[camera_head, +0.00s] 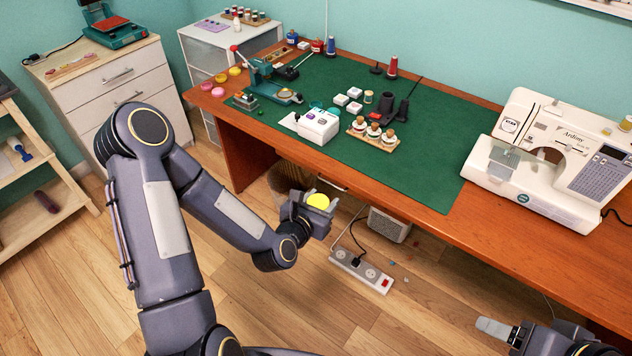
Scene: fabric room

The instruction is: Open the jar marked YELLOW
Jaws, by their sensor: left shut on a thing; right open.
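My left gripper (316,212) is shut on a round yellow-topped object (318,201). It holds this object in front of the desk's near edge, below desk-top level in the picture and clear of the desk. The fingers hide the object's sides, and I see no readable marking, so I cannot tell whether it is the jar marked YELLOW or only a lid. My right gripper (500,332) is at the lower right corner, open and empty, partly cut off by the frame. A wooden rack (389,146) with several small stoppered jars (373,132) stands on the green mat; their labels are unreadable.
The desk (437,220) carries a green mat (425,178), a white box (318,127), a sewing machine (550,160) and a small press (265,85). Pink and yellow discs (220,78) lie at its left end. A power strip (360,271) lies on the floor.

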